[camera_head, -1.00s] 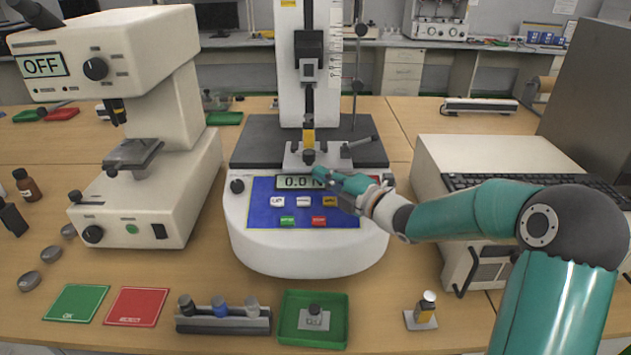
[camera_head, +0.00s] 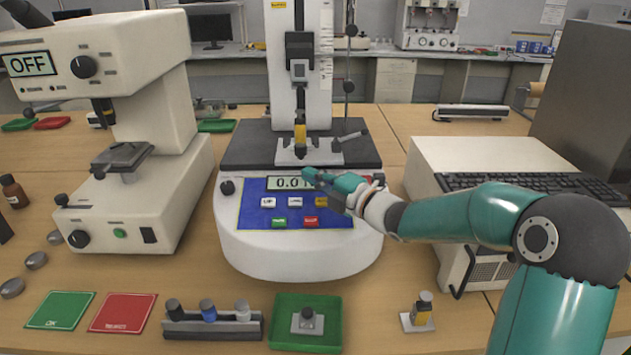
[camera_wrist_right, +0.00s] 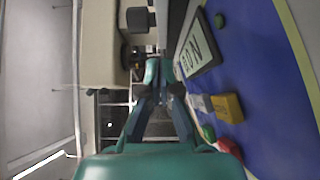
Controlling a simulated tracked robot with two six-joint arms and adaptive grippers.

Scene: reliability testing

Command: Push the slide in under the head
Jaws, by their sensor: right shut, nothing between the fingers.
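The tester (camera_head: 300,245) stands in the middle with an upright column. Its head (camera_head: 300,139), with a yellow band, hangs over the dark bed (camera_head: 245,147). The metal slide (camera_head: 327,157) lies on the bed below the head. It carries a small dark knob (camera_head: 300,152), which overlaps the head's lower end in the head view. My right gripper (camera_head: 307,174) is shut and empty, just in front of the slide above the display; I cannot tell whether it touches the slide. Its closed fingers also show in the right wrist view (camera_wrist_right: 158,88). My left gripper is out of view.
A microscope-like device (camera_head: 155,100) reading OFF stands left. A grey box (camera_head: 440,165) and keyboard (camera_head: 530,187) are right. In front lie a green card (camera_head: 60,310), a red card (camera_head: 123,313), a vial rack (camera_head: 213,326), a green tray (camera_head: 280,333) and a small vial (camera_head: 421,310).

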